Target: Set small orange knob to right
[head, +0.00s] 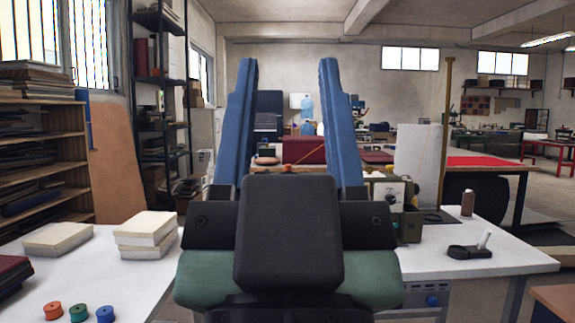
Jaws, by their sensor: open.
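My gripper (288,66) fills the middle of the head view. Its two blue fingers point up and stand wide apart, with nothing between them. A small orange spot (288,167) shows in the gap between the fingers, further back, in front of a dark red block. It may be the small orange knob, but it is too small to tell which way it is set. An olive and pale device (394,192) with a round dial stands just right of the right finger. My gripper hides part of the bench behind it.
A white table (85,262) at left bears stacked pale blocks (146,229) and orange, green and blue spools (79,312). The white bench at right (510,258) bears a brown spool (467,203), a black holder (469,252) and an upright rod (446,130).

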